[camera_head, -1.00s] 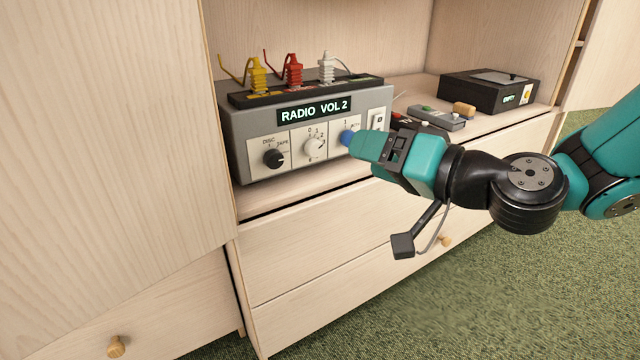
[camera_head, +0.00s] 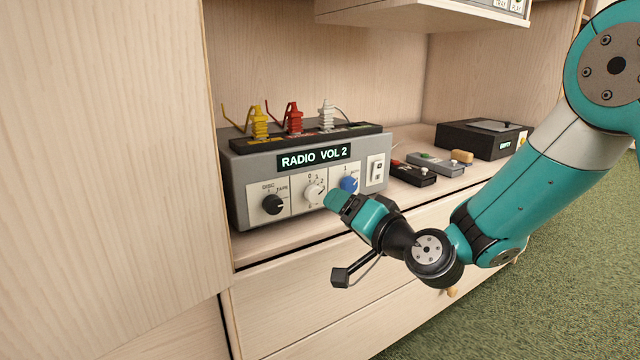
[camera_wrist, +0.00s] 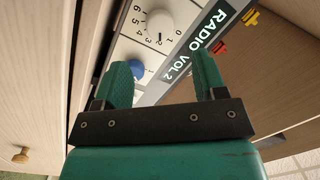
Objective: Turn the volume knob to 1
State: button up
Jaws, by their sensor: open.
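The white volume knob (camera_head: 315,191) is on the front of the grey amplifier (camera_head: 238,190), with a printed number scale around it. The display (camera_head: 314,158) reads "RADIO VOL 2". My gripper (camera_head: 334,200) is in front of the panel, just right of and below the white knob. In the wrist view the fingers (camera_wrist: 163,65) are open and empty. The white knob (camera_wrist: 158,27) lies beyond the fingertips, apart from them.
A black selector knob (camera_head: 273,205) is at the panel's left, and a white switch (camera_head: 377,170) at its right. Yellow (camera_head: 259,122), red (camera_head: 294,118) and white (camera_head: 327,116) plugs stand on the strip on top. Small devices and a black box (camera_head: 478,141) are to the right.

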aim_at(318, 195)
jog(key=x, duration=0.7)
jog(key=shift+w+a, duration=0.25)
jog(key=c, duration=0.9)
